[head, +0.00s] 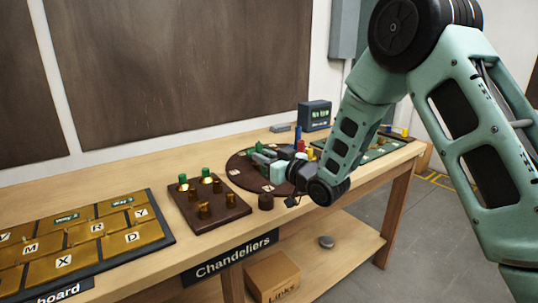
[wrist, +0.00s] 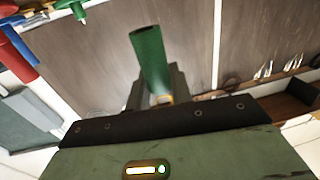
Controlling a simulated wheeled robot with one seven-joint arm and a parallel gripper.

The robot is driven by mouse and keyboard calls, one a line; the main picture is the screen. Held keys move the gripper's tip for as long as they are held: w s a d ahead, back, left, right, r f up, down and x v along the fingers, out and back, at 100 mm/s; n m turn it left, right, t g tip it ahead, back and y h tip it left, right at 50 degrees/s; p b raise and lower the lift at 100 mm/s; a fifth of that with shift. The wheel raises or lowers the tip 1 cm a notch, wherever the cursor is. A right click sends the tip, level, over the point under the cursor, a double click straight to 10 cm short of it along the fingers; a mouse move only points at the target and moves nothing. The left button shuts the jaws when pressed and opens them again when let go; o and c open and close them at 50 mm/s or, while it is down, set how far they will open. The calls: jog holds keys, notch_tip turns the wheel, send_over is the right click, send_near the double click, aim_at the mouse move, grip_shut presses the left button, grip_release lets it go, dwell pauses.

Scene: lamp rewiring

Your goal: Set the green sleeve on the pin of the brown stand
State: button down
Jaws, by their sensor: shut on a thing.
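The green sleeve (wrist: 150,58) stands out from between the jaws of my gripper (wrist: 158,98) in the wrist view. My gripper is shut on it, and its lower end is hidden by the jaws. In the head view my gripper (head: 261,157) is over the round dark board, and a small green bit (head: 259,147) shows at its tip.
A brown square board (head: 235,207) with several brass and green-topped posts lies left of my gripper. A lettered gold board (head: 75,240) lies far left. A dark box (head: 315,115) stands behind.

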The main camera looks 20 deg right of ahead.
jog(key=shift+f+b, duration=1.4)
jog(key=shift+f, duration=1.65)
jog(key=shift+f+b, duration=0.55)
jog(key=shift+b, duration=0.05)
jog(key=c, duration=1.2)
grip_release()
jog(key=shift+o, duration=0.2)
